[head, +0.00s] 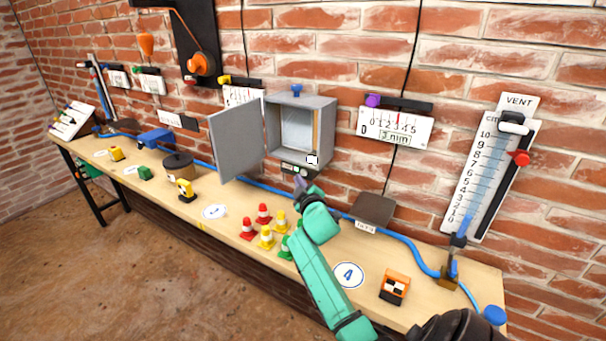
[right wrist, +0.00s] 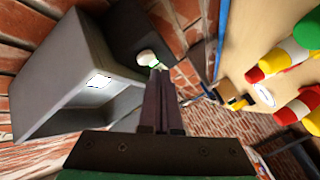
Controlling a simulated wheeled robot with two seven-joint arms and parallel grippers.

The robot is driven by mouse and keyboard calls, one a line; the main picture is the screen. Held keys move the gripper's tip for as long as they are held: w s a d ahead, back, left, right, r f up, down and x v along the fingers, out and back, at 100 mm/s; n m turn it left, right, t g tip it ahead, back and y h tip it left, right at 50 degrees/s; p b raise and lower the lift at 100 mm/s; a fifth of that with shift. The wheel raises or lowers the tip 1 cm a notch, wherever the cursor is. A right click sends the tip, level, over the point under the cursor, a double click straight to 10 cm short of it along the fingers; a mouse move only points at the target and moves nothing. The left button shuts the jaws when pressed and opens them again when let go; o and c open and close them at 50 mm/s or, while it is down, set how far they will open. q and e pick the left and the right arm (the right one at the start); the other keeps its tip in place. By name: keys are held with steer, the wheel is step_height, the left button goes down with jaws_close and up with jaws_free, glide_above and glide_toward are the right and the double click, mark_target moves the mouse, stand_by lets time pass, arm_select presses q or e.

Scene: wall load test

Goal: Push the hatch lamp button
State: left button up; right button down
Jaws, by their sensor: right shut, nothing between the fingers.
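A grey wall cabinet (head: 328,108) hangs on the brick wall with its hatch door (head: 236,140) swung open to the left. Below it is a small dark panel (head: 288,167) with a light button on it. In the right wrist view the button (right wrist: 147,58) is a pale round cap with a green edge, on the dark panel (right wrist: 125,28). My right gripper (head: 303,184) is shut and empty, just below the panel. In the right wrist view its fingertips (right wrist: 158,72) are right at the button; I cannot tell whether they touch. My left gripper is not in view.
The wooden bench (head: 325,264) runs below. Red, yellow and green cones (head: 267,238) stand just left of my right arm. A dark box (head: 373,208) sits right of it. A blue hose (head: 420,258) runs along the bench. An orange block (head: 394,288) stands near the front edge.

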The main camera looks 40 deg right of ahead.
stand_by(0.4)
steer(key=shift+w+d, duration=0.15)
steer(key=shift+d, duration=0.25)
steer(key=shift+w+d, duration=0.1)
steer(key=shift+d, duration=0.25)
stand_by(0.6)
steer(key=shift+s+a, duration=0.25)
steer(key=shift+a, duration=0.5)
steer(key=a, duration=0.2)
steer(key=s+a, duration=0.1)
steer(key=a, duration=0.1)
steer(key=shift+s+a, duration=0.2)
steer(key=shift+a, duration=0.2)
